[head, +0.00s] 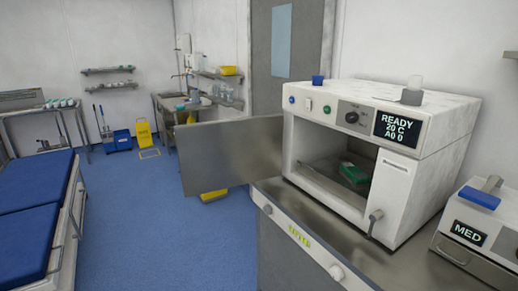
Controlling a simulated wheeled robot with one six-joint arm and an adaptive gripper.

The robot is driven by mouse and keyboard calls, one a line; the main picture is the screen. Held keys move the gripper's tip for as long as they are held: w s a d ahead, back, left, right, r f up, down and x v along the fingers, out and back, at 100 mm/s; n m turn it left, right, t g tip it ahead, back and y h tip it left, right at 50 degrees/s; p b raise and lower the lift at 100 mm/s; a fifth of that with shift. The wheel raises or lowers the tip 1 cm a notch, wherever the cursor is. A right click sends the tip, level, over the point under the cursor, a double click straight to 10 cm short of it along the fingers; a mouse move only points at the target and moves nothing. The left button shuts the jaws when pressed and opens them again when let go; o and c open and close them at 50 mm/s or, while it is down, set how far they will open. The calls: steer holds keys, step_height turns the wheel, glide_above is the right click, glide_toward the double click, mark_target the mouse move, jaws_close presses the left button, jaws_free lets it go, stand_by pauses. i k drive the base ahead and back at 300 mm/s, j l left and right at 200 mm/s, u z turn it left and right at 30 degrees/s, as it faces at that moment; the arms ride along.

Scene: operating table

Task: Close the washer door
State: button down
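The washer (405,190) is a white box on a metal counter at the right, with a display reading READY, 20 C, A0 0. Its door (232,154) is a flat grey metal panel. The door stands wide open, swung out to the left from the left edge of the opening. Inside the dark chamber lies a green item (353,173) on what looks like a metal tray or rack; its details are too small to tell. A handle-like lever (374,222) sits at the lower right of the washer's front. My gripper is not in view.
The metal counter (322,240) runs under the washer, with a device marked MED (478,236) at the right. A blue padded bed (38,205) stands at the left. Blue floor (140,215) between bed and counter is clear. A yellow object (214,195) lies below the door.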

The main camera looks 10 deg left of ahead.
mark_target(213, 156)
steer(key=i+j+z, duration=0.2)
steer(key=z, duration=0.15)
steer(key=i+j+z, duration=0.1)
steer(key=j+z, duration=0.2)
steer(key=i+j+z, duration=0.1)
steer(key=j, duration=0.35)
steer(key=i+j+z, duration=0.1)
steer(key=j, duration=0.4)
steer(key=i+j+z, duration=0.1)
steer(key=j, duration=0.35)
steer(key=i+j, duration=0.2)
steer(key=j, duration=0.3)
steer(key=i+j+z, duration=0.15)
steer(key=j, duration=0.3)
steer(key=i+j, duration=0.1)
steer(key=j, duration=0.55)
steer(key=i+j, duration=0.1)
steer(key=j, duration=0.55)
steer(key=i+j, duration=0.1)
steer(key=j, duration=0.55)
steer(key=i+j, duration=0.1)
steer(key=j, duration=0.55)
steer(key=k+l, duration=0.1)
steer(key=l, duration=0.55)
steer(key=k+l, duration=0.1)
steer(key=l, duration=0.55)
steer(key=l+u, duration=0.1)
steer(key=u, duration=2.2)
